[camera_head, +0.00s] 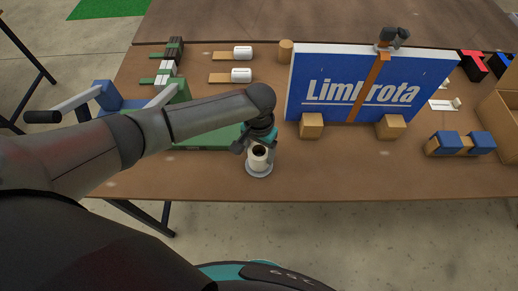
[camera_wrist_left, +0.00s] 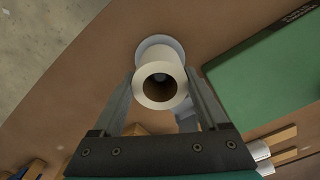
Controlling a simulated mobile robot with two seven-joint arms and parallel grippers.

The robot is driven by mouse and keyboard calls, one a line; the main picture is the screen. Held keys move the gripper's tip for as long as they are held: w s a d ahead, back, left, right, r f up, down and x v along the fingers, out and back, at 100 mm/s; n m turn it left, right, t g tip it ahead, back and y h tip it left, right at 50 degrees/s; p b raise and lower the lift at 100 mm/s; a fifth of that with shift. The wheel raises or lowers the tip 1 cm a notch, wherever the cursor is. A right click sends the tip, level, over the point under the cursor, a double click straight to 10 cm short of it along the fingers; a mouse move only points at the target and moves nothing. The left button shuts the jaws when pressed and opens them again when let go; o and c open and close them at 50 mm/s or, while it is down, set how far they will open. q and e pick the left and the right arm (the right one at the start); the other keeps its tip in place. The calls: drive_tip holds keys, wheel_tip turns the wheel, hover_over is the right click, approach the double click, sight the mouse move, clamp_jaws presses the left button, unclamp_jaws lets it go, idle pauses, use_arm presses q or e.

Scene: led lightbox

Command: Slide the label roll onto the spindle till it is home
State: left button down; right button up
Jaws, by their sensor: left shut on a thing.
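The white label roll (camera_head: 258,158) has a brown core and sits between the fingers of my left gripper (camera_head: 257,146), near the table's front edge. In the left wrist view the roll (camera_wrist_left: 160,58) shows its open core toward the camera, with a finger on either side; my left gripper (camera_wrist_left: 160,83) is shut on it. A pale round base (camera_head: 259,171) shows just beneath the roll, and its disc (camera_wrist_left: 153,43) also shows behind the roll in the wrist view. The spindle is not clearly visible, so I cannot tell how far the roll is on it. My right gripper is not in view.
A green mat (camera_head: 205,139) lies left of the roll. Two more white rolls (camera_head: 242,53) lie farther back. A blue sign panel (camera_head: 350,88) stands on wooden blocks (camera_head: 311,126) to the right. Bare table lies right of the base.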

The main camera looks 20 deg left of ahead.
use_arm(q)
drive_tip(key=shift+f+b, duration=0.3)
drive_tip(key=shift+f, duration=0.4)
unclamp_jaws()
wheel_tip(320, 180, up, 6)
drive_tip(key=p, duration=0.6)
drive_tip(key=shift+f+p, duration=0.1)
drive_tip(key=shift+p, duration=0.2)
drive_tip(key=shift+r+p, duration=1)
drive_tip(key=shift+r, duration=0.2)
drive_tip(key=shift+f, duration=0.1)
